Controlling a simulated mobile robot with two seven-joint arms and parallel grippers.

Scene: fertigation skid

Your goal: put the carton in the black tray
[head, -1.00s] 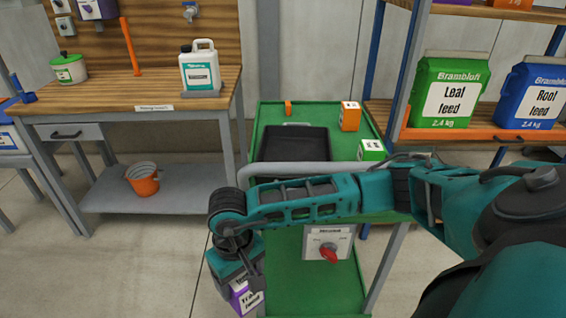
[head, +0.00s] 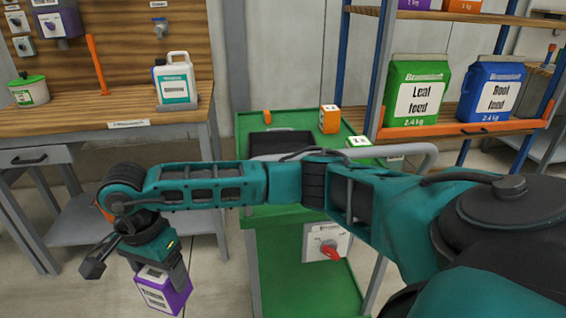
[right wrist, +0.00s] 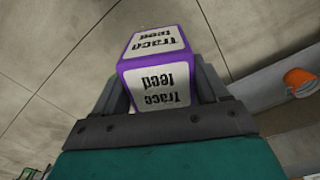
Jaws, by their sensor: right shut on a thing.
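The carton (head: 165,293) is a purple and white box. Its "Trace feed" labels read upside down in the right wrist view (right wrist: 160,85). My right gripper (head: 158,268) is shut on it, with one finger on each side, and holds it in the air left of the green cart. The black tray (head: 281,138) lies on the cart's top, and my right arm hides its near part. The carton is apart from the tray, lower in the picture and to its left. My left gripper is not in view.
The green cart (head: 225,172) also bears an orange box (head: 330,119) and a green box (head: 358,141), right of the tray. A workbench (head: 60,118) with a white jug (head: 176,82) stands at left. A shelf (head: 460,129) with feed bags stands at right.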

